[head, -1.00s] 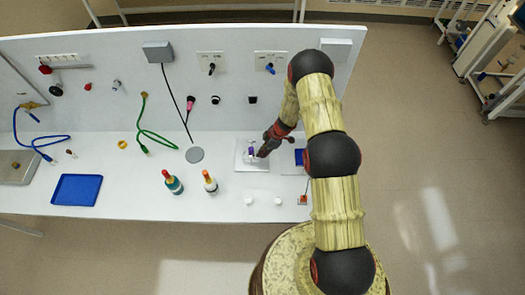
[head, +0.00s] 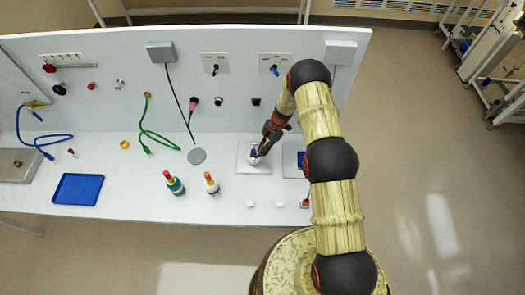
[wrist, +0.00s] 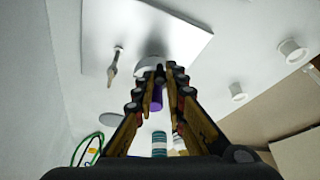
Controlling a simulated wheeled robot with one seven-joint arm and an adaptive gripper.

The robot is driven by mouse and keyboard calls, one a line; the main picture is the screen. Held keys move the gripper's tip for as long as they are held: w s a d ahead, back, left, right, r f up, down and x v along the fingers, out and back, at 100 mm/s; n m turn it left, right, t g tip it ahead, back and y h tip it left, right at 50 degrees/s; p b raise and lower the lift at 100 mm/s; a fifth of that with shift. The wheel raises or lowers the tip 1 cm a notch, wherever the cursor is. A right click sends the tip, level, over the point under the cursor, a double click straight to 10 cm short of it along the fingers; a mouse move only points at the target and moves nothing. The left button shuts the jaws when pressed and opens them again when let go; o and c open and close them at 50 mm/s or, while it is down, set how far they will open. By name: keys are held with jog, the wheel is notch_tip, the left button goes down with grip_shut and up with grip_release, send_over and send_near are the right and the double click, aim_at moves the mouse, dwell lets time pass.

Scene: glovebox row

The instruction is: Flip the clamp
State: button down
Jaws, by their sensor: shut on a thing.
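The clamp stands on a pale square plate (head: 246,167) on the bench, in the middle of the head view. Its purple handle (head: 254,153) shows beside my gripper (head: 261,151). In the wrist view the purple handle (wrist: 156,98) is between the fingers of my gripper (wrist: 158,74), which is shut on it. A white round part (wrist: 147,66) lies just beyond the fingertips. A small metal piece (wrist: 115,62) sticks up from the plate (wrist: 100,25) on the left. The fingers hide much of the clamp.
Two bottles with orange tops (head: 174,183) (head: 211,183) stand left of the plate. Small white cups (head: 250,202) (head: 280,203) stand in front. A second plate with a blue block (head: 301,159) is close on the right. The upright panel (head: 120,100) bounds the back.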

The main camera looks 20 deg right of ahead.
jog(key=c, duration=1.8)
grip_release()
jog(key=v, duration=1.2)
jog(key=shift+w, duration=0.1)
